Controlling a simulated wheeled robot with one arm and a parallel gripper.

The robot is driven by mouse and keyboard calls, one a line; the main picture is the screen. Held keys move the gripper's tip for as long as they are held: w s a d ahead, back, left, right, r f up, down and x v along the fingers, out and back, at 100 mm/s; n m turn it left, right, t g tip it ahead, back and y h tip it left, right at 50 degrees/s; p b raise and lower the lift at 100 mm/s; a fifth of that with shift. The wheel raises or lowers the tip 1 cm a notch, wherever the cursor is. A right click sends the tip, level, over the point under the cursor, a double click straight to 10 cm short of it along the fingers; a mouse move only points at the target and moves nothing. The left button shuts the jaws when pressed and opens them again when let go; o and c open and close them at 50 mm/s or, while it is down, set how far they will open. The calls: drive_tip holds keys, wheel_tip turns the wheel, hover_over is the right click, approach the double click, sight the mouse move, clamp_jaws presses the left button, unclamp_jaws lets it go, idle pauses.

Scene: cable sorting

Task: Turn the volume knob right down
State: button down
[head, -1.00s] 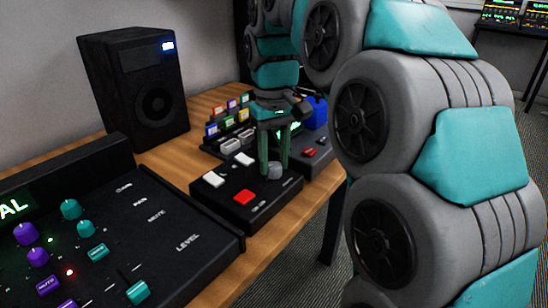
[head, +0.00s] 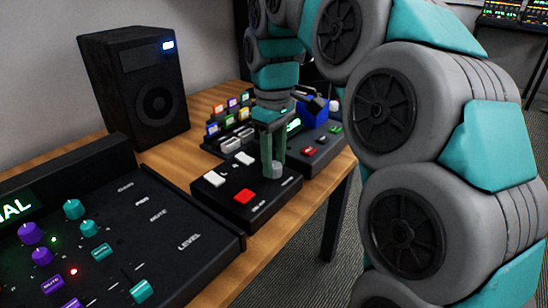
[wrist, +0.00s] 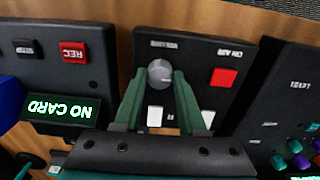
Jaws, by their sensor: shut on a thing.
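The grey volume knob (head: 277,170) sits at the right front corner of a black control box (head: 215,198). In the wrist view the knob (wrist: 159,74) is round, beside upside-down lettering on the box. My gripper (head: 272,164) points down at it, its green fingers on both sides of the knob, shut on it. In the wrist view the fingertips (wrist: 160,76) touch or nearly touch its sides. The knob's pointer mark is too small to read.
The box also has a red button (head: 244,196) and two white buttons (wrist: 155,116). A mixer (head: 180,215) stands to the left, a speaker (head: 135,85) behind. A dark unit with a red REC button (wrist: 73,52) and a NO CARD display (wrist: 57,108) lies close by.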

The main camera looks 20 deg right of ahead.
drive_tip(key=shift+c, duration=2.4)
unclamp_jaws()
drive_tip(key=shift+r, duration=0.1)
